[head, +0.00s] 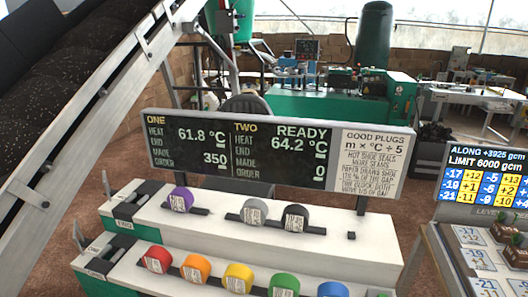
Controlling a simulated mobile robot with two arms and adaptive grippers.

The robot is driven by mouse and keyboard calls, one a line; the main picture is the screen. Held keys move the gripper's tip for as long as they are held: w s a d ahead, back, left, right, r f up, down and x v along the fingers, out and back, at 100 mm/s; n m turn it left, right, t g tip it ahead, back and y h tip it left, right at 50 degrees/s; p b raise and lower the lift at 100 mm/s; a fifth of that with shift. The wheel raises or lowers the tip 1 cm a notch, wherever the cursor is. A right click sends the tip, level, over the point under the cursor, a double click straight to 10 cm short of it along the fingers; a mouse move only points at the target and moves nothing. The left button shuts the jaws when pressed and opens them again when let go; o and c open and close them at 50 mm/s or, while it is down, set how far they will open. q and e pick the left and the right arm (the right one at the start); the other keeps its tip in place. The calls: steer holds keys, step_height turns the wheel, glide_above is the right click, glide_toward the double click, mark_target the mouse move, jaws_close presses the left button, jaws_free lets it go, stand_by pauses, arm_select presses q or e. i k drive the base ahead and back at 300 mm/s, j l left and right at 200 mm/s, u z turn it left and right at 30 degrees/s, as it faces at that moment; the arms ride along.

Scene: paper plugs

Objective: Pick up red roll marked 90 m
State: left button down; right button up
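A red roll (157,259) sits at the left end of the lower front row of a white stepped bench (240,225). It has a white label on its face, but the print is too small to read, so I cannot confirm 90 m. An orange roll (195,268) is just right of it, then a yellow roll (238,278), a green roll (284,285) and a blue roll (333,289). Neither of my grippers is in the head view.
A purple roll (181,199), a grey roll (254,212) and a black roll (295,218) sit on the upper step. A display board (280,150) stands behind them. A sloping conveyor (98,90) flanks the left. A lit screen (487,182) stands over a table at right.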

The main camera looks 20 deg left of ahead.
mark_target(157, 260)
steer(key=u, duration=1.35)
